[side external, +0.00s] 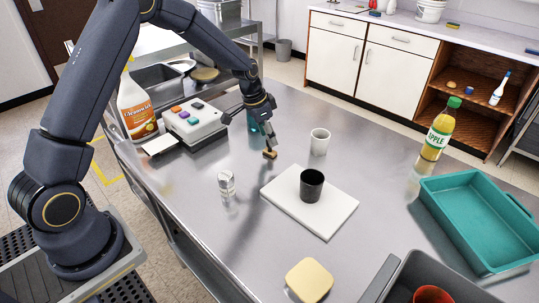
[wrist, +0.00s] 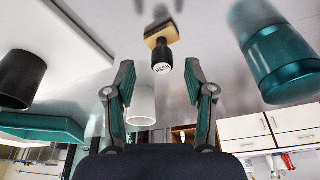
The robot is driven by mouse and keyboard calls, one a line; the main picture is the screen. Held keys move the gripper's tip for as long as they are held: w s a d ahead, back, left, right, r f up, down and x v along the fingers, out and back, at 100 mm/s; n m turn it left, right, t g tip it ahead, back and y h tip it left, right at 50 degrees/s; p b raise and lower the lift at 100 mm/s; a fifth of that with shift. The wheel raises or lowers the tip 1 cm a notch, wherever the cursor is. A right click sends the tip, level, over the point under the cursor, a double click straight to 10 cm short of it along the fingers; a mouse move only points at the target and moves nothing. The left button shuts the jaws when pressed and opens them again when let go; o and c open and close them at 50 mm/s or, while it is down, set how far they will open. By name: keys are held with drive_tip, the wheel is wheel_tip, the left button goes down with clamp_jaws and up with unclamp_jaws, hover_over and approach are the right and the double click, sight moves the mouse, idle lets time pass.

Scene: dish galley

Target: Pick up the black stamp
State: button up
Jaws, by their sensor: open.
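The black stamp (wrist: 161,45) has a black handle with a pale end and a light wooden base. In the wrist view it is centred between my fingers, just beyond their tips. In the side external view the stamp's wooden base (side external: 270,155) rests on the steel table, and its handle is hard to make out against my gripper. My gripper (wrist: 160,78) is open and empty. In the side external view my gripper (side external: 266,138) points down close above the stamp; whether it touches cannot be told.
A teal tumbler (wrist: 285,62) stands close beside the stamp. A white cup (side external: 320,141) is to the right; a black cup (side external: 311,187) sits on a white board (side external: 331,219). A shaker (side external: 226,184) and a button machine (side external: 198,122) are left. Steel table is bare between them.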

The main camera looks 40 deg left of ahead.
drive_tip(key=x, duration=0.3)
drive_tip(key=shift+w+a+f, duration=0.1)
drive_tip(key=shift+f, duration=0.05)
drive_tip(key=shift+c, duration=0.3)
clamp_jaws()
